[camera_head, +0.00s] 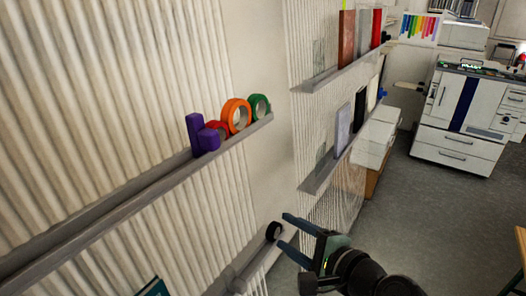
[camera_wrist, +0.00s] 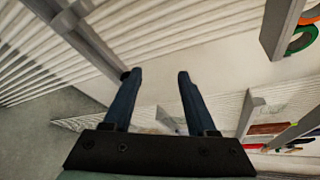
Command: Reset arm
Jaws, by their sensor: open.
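My gripper (camera_head: 283,230) is in the lower middle of the head view, with its two blue fingers spread apart. In the wrist view, my gripper (camera_wrist: 156,76) shows both fingers open with nothing held between them. A black roll (camera_head: 273,231) sits at the end of a low wall ledge, close to the fingertips in the head view. In the wrist view a dark bit of it seems to show beside the left fingertip. I cannot tell whether they touch.
Farther ledges hold books (camera_head: 347,38) and panels. A white printer (camera_head: 462,115) stands at the back right. The grey floor (camera_head: 430,220) is open at right.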

